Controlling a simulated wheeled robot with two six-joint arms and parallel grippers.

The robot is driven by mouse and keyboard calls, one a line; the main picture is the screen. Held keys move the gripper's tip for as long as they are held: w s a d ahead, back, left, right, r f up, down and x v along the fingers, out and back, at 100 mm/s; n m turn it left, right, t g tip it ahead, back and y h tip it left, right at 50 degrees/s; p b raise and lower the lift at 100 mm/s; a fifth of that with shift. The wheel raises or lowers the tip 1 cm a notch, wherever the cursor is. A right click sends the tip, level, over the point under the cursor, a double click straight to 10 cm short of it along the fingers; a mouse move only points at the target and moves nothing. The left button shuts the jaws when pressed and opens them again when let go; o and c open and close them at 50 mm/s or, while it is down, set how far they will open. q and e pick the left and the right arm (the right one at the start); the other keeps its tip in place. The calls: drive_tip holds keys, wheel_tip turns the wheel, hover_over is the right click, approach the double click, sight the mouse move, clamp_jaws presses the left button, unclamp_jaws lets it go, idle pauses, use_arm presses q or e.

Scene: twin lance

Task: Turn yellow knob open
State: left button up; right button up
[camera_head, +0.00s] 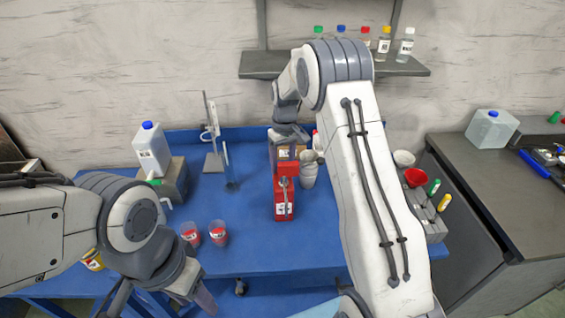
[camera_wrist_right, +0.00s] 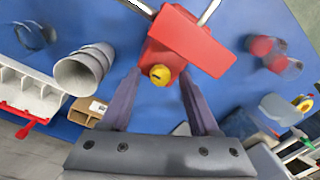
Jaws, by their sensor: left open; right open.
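A red device (camera_head: 284,203) stands on the blue table in the middle of the head view. It fills the top centre of the right wrist view (camera_wrist_right: 190,38). The yellow knob (camera_wrist_right: 160,75) is on the end of the red device in the right wrist view. My right gripper (camera_wrist_right: 158,88) is open, with one finger on each side of the knob; I cannot tell whether they touch it. The knob cannot be made out in the head view, where my right arm reaches over the back of the device. My left gripper (camera_head: 163,303) is open and empty at the lower left, before the table.
Two red-labelled cups (camera_head: 218,233) stand left of the device. Stacked pale cups (camera_head: 309,168) stand close on its right. A stand (camera_head: 212,140), a white jug (camera_head: 151,150) and a grey rack (camera_head: 432,226) are around it. A bottle shelf (camera_head: 262,65) hangs behind.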

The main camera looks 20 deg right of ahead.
drive_tip(key=shift+r, duration=0.5)
wheel_tip(320, 180, up, 10)
drive_tip(key=b, duration=0.2)
drive_tip(key=shift+d+f, duration=0.2)
drive_tip(key=shift+f, duration=0.05)
